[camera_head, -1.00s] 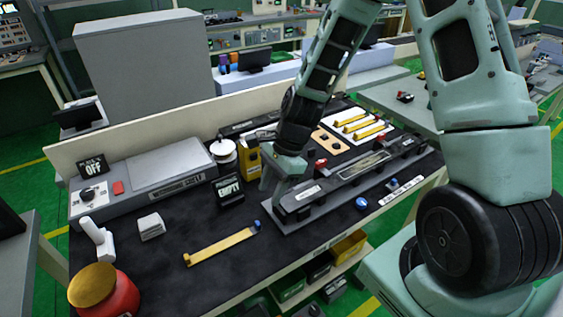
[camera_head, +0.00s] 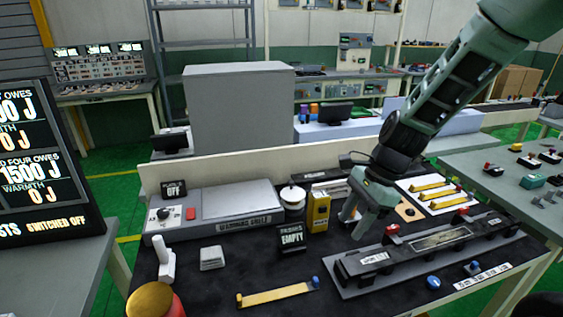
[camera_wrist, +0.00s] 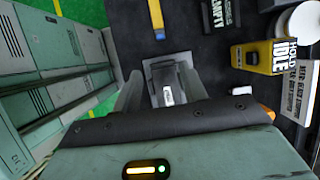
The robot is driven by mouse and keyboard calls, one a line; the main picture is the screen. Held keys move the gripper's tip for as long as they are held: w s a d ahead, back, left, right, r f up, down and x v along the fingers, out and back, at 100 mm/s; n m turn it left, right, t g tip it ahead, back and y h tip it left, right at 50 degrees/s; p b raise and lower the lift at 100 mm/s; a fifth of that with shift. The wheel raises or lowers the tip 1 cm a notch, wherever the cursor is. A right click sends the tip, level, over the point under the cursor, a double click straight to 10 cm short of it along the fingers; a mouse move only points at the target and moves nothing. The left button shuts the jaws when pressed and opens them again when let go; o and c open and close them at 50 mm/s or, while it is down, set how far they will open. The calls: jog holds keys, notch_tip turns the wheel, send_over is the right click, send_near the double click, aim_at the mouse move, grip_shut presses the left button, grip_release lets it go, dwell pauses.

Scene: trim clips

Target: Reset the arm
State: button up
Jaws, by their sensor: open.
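My gripper (camera_head: 358,222) is open and empty in the head view. It hangs above the black bench top, beside the yellow box and behind the left part of the long grey fixture (camera_head: 440,240). My arm reaches down to it from the upper right. In the wrist view my gripper's two fingers (camera_wrist: 160,90) stand apart, with the end of the grey fixture (camera_wrist: 168,66) seen between and beyond them. I cannot tell its exact height above the bench.
A yellow box (camera_head: 318,210) and a sign reading EMPTY (camera_head: 291,238) stand left of my gripper. A yellow strip (camera_head: 277,294) lies in front. More yellow strips (camera_head: 432,187) lie on a white board behind. A grey warming table (camera_head: 235,202) stands at the left. A red-and-gold round object (camera_head: 152,300) is front left.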

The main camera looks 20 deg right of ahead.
jog(key=s+a+r+n+h, duration=0.2)
jog(key=s+a+r+n, duration=0.1)
jog(key=s+a+n, duration=0.4)
jog(key=s+a+r+n+h+b, duration=0.1)
jog(key=s+a+r+n+h, duration=0.1)
jog(key=s+a+n, duration=0.5)
jog(key=s+n, duration=0.6)
jog(key=n, duration=0.5)
jog(key=shift+a+r+n, duration=0.3)
jog(key=shift+a+r, duration=0.05)
jog(key=shift+r, duration=0.05)
